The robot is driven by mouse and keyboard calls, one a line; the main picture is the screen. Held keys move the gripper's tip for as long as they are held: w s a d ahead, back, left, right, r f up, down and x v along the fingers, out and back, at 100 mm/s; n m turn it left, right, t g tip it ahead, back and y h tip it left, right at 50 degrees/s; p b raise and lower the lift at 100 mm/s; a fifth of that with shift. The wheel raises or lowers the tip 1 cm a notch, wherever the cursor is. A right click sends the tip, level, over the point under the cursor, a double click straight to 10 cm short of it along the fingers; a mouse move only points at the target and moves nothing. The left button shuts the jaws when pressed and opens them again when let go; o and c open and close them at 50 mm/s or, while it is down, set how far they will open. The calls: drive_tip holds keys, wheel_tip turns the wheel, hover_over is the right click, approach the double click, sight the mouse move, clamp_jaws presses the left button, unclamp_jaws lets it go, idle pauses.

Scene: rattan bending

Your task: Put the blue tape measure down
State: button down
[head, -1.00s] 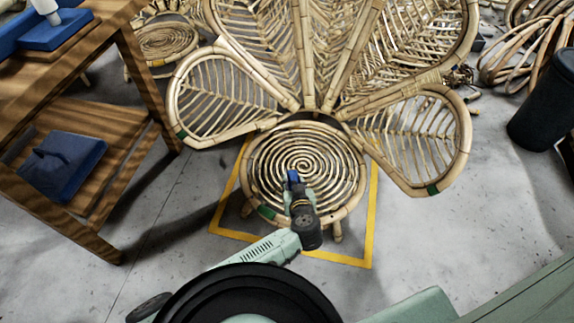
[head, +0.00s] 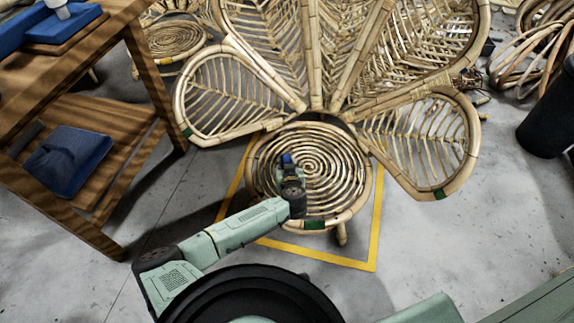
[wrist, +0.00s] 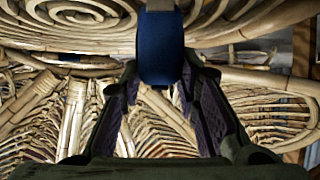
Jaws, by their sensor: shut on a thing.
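The blue tape measure (head: 286,159) shows as a small blue patch at the tip of my gripper (head: 289,172) in the head view. In the wrist view the blue tape measure (wrist: 161,50) fills the space between the two dark fingers of my gripper (wrist: 160,76), which is shut on it. A pale part shows at its top edge. The gripper is over the left part of the round spiral rattan seat (head: 335,180). I cannot tell how high it is above the seat. The arm hides part of the seat's lower left.
A petal-shaped rattan back (head: 420,140) fans out behind the seat. A yellow floor outline (head: 375,225) surrounds the chair. A wooden shelf unit (head: 150,85) with a blue item (head: 68,160) stands at left. A black bin (head: 547,125) is at right. Grey floor between is clear.

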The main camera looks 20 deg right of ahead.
drive_tip(key=shift+f+b, duration=0.25)
drive_tip(key=shift+b, duration=0.05)
drive_tip(key=c, duration=1.2)
unclamp_jaws()
drive_tip(key=shift+r, duration=0.1)
